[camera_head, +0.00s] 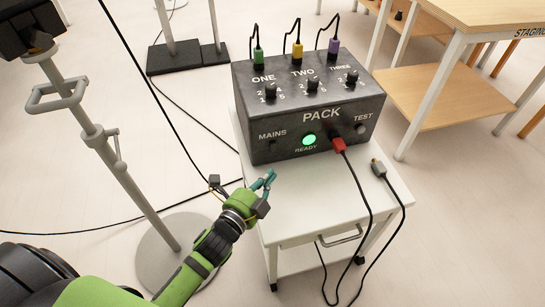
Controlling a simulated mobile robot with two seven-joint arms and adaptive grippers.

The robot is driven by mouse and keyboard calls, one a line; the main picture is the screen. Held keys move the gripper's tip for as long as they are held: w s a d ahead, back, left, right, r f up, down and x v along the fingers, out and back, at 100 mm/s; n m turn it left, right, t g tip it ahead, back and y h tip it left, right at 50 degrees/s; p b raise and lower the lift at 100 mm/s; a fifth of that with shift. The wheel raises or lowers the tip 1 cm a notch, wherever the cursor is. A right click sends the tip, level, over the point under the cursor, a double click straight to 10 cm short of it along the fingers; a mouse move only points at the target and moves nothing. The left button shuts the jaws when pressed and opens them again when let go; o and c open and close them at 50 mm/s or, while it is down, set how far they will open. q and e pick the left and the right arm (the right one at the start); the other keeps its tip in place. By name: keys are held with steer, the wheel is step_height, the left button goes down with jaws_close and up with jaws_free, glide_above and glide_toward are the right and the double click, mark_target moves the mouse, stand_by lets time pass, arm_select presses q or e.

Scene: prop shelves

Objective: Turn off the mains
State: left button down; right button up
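A dark box labelled PACK (290,113) stands on a small white cart (315,205). On its front face, a small dark MAINS switch (273,146) sits at the left under its label; its position is too small to tell. The round READY light (309,140) beside it glows green. My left gripper (242,181) is in front of and below the MAINS switch, near the cart's left edge. Its fingers are spread with nothing between them, apart from the switch. My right gripper is not in view.
A red plug (338,146) with a black cable is in the front face. A loose dark plug (378,168) lies on the cart top. Green, yellow and purple plugs stand on top. A stand (105,143) is at left, a wooden table (490,15) at right.

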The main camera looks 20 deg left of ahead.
mark_target(273, 147)
arm_select(q)
steer(key=x, duration=0.4)
steer(key=w, duration=0.1)
steer(key=w+a, duration=0.1)
steer(key=w, duration=0.1)
steer(key=shift+a+f+b, duration=0.25)
steer(key=shift+f+b, duration=0.1)
steer(key=shift+w+a, duration=0.25)
steer(key=shift+w, duration=0.15)
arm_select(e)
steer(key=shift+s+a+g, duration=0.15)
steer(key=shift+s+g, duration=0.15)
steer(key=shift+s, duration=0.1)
